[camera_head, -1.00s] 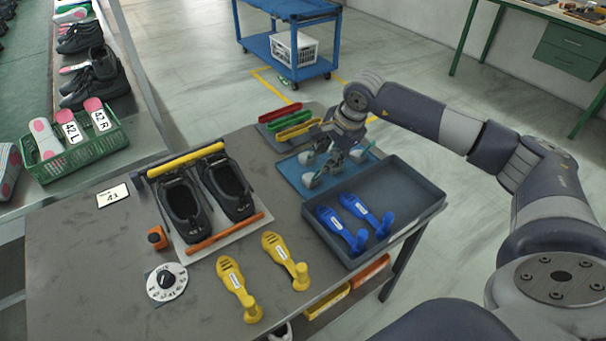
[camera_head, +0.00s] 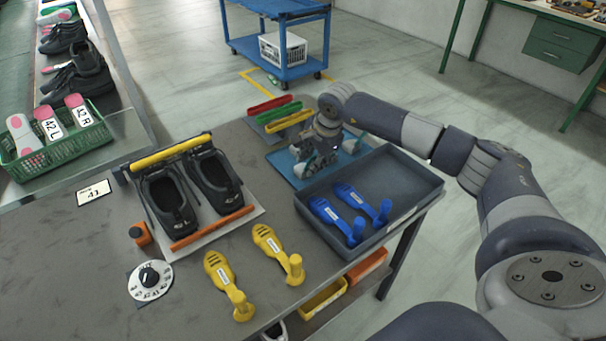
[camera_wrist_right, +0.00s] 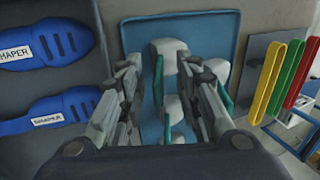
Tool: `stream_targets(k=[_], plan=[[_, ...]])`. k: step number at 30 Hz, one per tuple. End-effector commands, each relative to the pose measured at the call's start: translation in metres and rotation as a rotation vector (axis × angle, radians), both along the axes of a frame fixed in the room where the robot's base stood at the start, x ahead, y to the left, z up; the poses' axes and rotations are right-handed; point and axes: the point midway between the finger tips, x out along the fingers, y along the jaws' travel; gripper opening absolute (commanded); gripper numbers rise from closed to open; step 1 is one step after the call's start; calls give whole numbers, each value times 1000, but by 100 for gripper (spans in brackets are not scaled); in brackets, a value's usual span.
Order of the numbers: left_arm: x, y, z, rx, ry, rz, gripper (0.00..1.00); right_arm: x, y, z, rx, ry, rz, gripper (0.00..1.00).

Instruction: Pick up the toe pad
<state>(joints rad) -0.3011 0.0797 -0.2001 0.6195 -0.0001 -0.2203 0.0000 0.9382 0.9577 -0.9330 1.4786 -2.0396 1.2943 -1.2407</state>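The toe pads are white, rounded pieces with teal strips, lying on a blue mat (camera_head: 285,166). In the head view they are mostly hidden behind my right gripper (camera_head: 316,160). In the right wrist view, white pads (camera_wrist_right: 172,103) show on the blue mat (camera_wrist_right: 215,30), between and beyond the fingers. One teal strip (camera_wrist_right: 157,85) runs between the fingers and another (camera_wrist_right: 222,85) is by the right finger. My right gripper (camera_wrist_right: 165,115) is low over the pads with its fingers apart. Contact with a pad cannot be told. My left gripper is not in view.
A dark tray (camera_head: 420,195) with blue shapers (camera_head: 337,220) stands close beside the mat. Red, green and yellow strips (camera_head: 279,114) lie behind it. Black shoes (camera_head: 168,199) sit in a fixture at left. Yellow shapers (camera_head: 228,284) lie in front, near the table edge.

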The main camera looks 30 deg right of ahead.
Motion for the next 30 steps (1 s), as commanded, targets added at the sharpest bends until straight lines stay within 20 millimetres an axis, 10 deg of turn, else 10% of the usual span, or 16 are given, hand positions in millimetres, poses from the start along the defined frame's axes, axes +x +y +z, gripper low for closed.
stream_targets(k=[7, 12, 30], plan=[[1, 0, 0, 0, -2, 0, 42, 1, 0, -1, 0, -1, 0, 31], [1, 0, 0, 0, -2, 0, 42, 1, 0, -1, 0, -1, 0, 0], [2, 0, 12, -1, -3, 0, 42, 1, 0, 18, 1, -3, -1, 0]])
